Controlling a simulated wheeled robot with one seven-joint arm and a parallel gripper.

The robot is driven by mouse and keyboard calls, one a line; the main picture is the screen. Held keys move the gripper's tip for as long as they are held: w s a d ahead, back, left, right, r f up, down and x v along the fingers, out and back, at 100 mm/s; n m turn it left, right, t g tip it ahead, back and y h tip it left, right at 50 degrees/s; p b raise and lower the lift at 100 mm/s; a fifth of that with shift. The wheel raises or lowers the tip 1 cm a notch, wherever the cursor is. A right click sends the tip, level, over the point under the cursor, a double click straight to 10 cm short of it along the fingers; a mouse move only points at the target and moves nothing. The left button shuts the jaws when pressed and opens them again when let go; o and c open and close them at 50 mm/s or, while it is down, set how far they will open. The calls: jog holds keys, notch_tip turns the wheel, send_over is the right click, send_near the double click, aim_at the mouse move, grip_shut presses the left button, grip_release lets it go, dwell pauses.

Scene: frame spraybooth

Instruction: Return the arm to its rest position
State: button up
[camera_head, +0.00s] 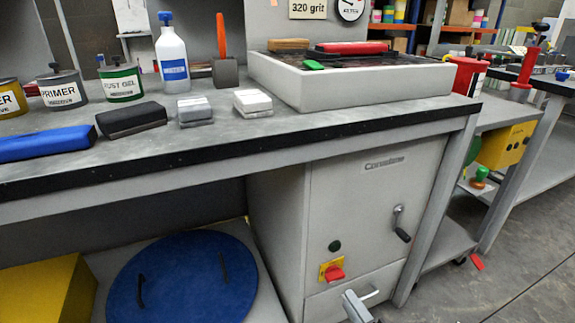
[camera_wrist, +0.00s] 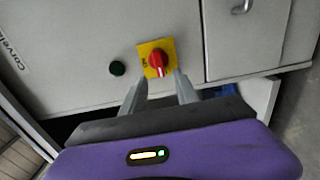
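My gripper (camera_wrist: 159,91) shows in the wrist view with its two grey fingers apart and nothing between them. The fingers point at the grey cabinet front, just below a red rotary switch (camera_wrist: 158,60) on a yellow plate. I cannot tell the exact gap to the cabinet. In the head view, grey metal parts that look like my fingers (camera_head: 360,302) show at the bottom edge, right of and below the red switch (camera_head: 335,273). The rest of my arm is out of the head view.
The grey cabinet (camera_head: 345,195) has a crank handle (camera_head: 401,224) and a dark green button (camera_head: 334,246). The workbench edge (camera_head: 250,146) overhangs it. On the bench stand cans, a bottle (camera_head: 172,58) and a grey tray (camera_head: 350,88). Open floor (camera_head: 500,270) lies at the right.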

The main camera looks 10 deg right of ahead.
notch_tip(320, 180, up, 6)
jog(key=d+f+m+t+h, duration=0.1)
jog(key=d+m+t+h, duration=0.1)
jog(key=d+m, duration=0.15)
jog(key=s+a+r+m+g+h, duration=0.15)
jog(key=s+r+m, duration=0.35)
jog(key=s, duration=0.9)
jog(key=s+a+r+m+g, duration=0.25)
jog(key=s+m, duration=0.45)
jog(key=s, duration=0.7)
jog(key=s+a+r+m+g+h, duration=0.15)
jog(key=s+r+m, duration=0.4)
jog(key=s, duration=0.75)
notch_tip(320, 180, up, 32)
jog(key=p, duration=3.3)
jog(key=shift+s+a+t, duration=0.15)
jog(key=shift+a+t, duration=0.3)
jog(key=shift+r, duration=0.1)
